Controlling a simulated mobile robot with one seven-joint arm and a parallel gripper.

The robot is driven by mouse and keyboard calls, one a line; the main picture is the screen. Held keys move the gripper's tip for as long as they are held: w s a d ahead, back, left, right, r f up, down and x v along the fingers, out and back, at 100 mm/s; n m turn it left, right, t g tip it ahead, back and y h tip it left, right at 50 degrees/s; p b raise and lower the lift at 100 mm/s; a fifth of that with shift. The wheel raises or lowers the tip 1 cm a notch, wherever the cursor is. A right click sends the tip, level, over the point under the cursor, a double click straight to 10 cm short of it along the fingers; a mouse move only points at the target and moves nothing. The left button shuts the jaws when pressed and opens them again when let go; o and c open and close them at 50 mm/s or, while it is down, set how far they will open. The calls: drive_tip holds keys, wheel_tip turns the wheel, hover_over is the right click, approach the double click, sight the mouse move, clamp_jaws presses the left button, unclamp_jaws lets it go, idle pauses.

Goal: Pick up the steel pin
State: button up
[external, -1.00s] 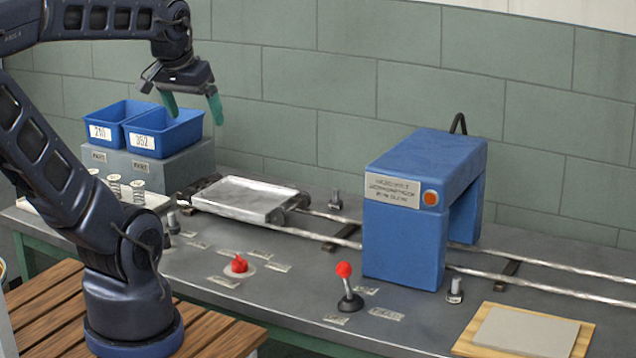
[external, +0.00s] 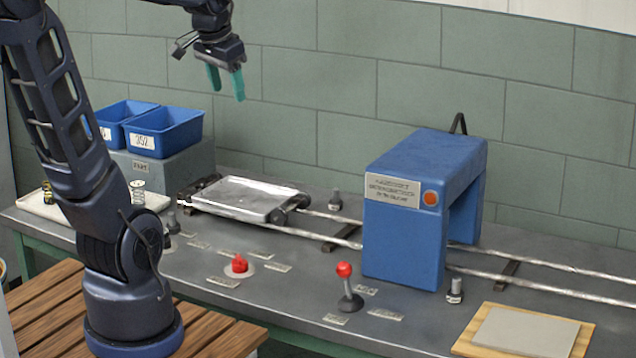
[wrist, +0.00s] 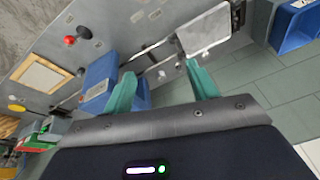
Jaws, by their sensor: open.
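My gripper (external: 228,95) is open and empty, high above the table and to the right of the blue bins; its teal fingers also show in the wrist view (wrist: 160,70). No piece is clearly marked as the steel pin. Several small upright metal pieces stand on the table: one behind the rails (external: 336,200), one right of the blue machine's front foot (external: 455,291), and one left of the flat cart (external: 173,222). I cannot tell which is the pin. My gripper is far from all of them.
A flat metal cart (external: 243,198) sits on the rails, left of the blue machine (external: 402,240). A red-knobbed lever (external: 345,270) and a red button (external: 239,264) stand in front. Blue bins (external: 167,132) sit on a grey block. A wooden board (external: 474,340) lies front right.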

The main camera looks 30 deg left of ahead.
drive_tip(key=w+f+m+g, duration=0.15)
drive_tip(key=w+m, duration=0.25)
drive_tip(key=w, duration=1)
drive_tip(key=m+g, duration=0.2)
drive_tip(key=m, duration=0.7)
hover_over(335, 201)
drive_tip(key=f, duration=2.6)
drive_tip(key=shift+w+a+f, duration=0.1)
drive_tip(key=shift+w+a, duration=0.15)
drive_tip(key=shift+w, duration=0.1)
drive_tip(key=shift+w+f, duration=0.15)
drive_tip(key=shift+f, duration=0.35)
drive_tip(key=shift+d+f, duration=0.1)
drive_tip(key=shift+f, duration=5.1)
drive_tip(key=c, duration=1.1)
drive_tip(key=shift+r, duration=0.1)
drive_tip(key=shift+c, duration=0.2)
